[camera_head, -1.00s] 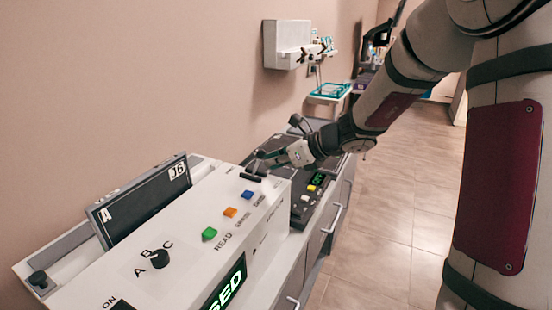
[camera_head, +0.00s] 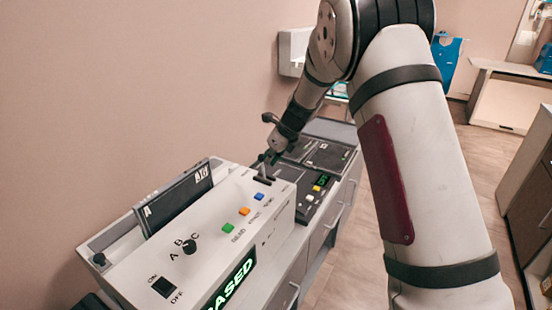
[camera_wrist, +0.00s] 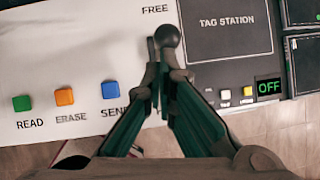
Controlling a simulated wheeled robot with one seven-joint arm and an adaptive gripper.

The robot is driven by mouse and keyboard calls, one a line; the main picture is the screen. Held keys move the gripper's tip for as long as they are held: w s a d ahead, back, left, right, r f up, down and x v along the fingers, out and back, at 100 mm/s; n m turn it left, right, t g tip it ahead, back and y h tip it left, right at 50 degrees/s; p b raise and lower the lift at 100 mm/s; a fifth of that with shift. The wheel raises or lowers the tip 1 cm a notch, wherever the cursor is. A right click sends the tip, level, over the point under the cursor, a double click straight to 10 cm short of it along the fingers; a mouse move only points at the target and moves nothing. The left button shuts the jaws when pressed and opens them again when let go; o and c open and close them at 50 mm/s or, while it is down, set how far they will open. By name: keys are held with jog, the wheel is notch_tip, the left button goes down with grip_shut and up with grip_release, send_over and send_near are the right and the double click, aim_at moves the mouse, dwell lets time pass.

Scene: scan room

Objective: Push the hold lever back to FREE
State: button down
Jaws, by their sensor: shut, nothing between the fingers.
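The hold lever shows in the wrist view as a black ball knob (camera_wrist: 167,37) beside a dark slot, just below the printed word FREE (camera_wrist: 155,9). My gripper (camera_wrist: 161,76) is shut and empty, with its fingertips right at the near side of the knob; I cannot tell whether they touch it. In the head view my gripper (camera_head: 268,160) points down at the far end of the white machine (camera_head: 225,208), over the dark lever slot (camera_head: 262,181). The lever itself is mostly hidden there by the gripper.
Green, orange and blue buttons (camera_head: 227,228) line the machine top, with a black A-B-C knob (camera_head: 189,247) and an ON/OFF switch (camera_head: 163,288). A lit green display (camera_head: 232,284) ends in "ASED". A dark tag station (camera_wrist: 228,30) with an "OFF" display adjoins. A wall box (camera_head: 292,52) stands behind.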

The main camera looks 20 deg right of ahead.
jog(key=shift+w, duration=0.15)
jog(key=shift+a+r, duration=0.1)
jog(key=shift+r, duration=0.05)
jog(key=shift+r, duration=0.7)
jog(key=v, duration=1.3)
jog(key=shift+a+r+p, duration=0.2)
jog(key=shift+a+p, duration=0.15)
